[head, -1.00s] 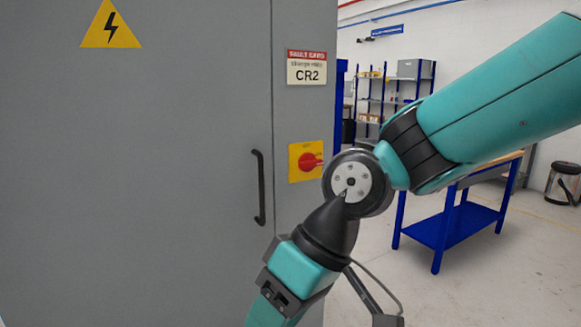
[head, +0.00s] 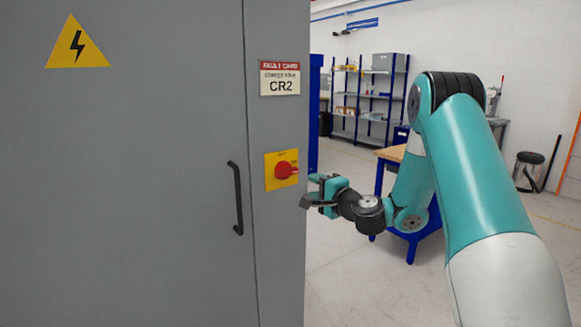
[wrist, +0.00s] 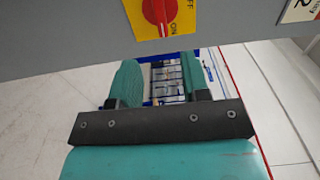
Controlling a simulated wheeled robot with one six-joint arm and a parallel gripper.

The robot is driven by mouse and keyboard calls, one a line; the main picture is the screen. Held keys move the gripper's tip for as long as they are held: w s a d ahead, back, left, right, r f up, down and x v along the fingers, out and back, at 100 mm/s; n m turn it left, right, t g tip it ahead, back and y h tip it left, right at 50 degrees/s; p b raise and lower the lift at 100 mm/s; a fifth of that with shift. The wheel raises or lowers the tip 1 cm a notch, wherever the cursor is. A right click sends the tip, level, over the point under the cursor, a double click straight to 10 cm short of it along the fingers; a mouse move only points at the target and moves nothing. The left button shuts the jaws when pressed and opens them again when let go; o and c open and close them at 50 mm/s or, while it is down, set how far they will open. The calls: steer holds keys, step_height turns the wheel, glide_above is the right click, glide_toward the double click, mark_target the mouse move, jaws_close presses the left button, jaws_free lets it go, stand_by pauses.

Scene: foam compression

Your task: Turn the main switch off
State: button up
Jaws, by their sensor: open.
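The main switch is a red rotary knob (head: 285,170) on a yellow plate on the grey cabinet's narrow right panel. In the wrist view the knob (wrist: 158,10) is cut by the top edge, with ON and OFF lettering beside it. Its narrow end points down in that picture, near the ON lettering. My gripper (head: 312,190) is just right of the switch and slightly lower in the head view. In the wrist view its two teal fingers (wrist: 158,62) are spread and empty, apart from the knob.
The grey cabinet (head: 150,200) has a black vertical handle (head: 236,198) left of the switch. A fault card (head: 280,78) reading CR2 is above it. A blue workbench (head: 410,242) stands behind my arm, with shelves (head: 370,100) farther back.

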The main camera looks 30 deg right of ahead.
mark_target(289, 173)
steer(key=w+p, duration=0.2)
steer(key=w, duration=0.1)
steer(key=w+p, duration=0.1)
steer(key=w, duration=0.3)
steer(key=w+p, duration=0.2)
steer(key=w, duration=0.1)
steer(key=shift+w+a+r+p, duration=0.2)
steer(key=shift+w+a+p, duration=0.05)
steer(key=shift+a+p, duration=0.1)
steer(key=shift+w+f, duration=0.2)
steer(key=shift+w, duration=0.5)
jaws_close()
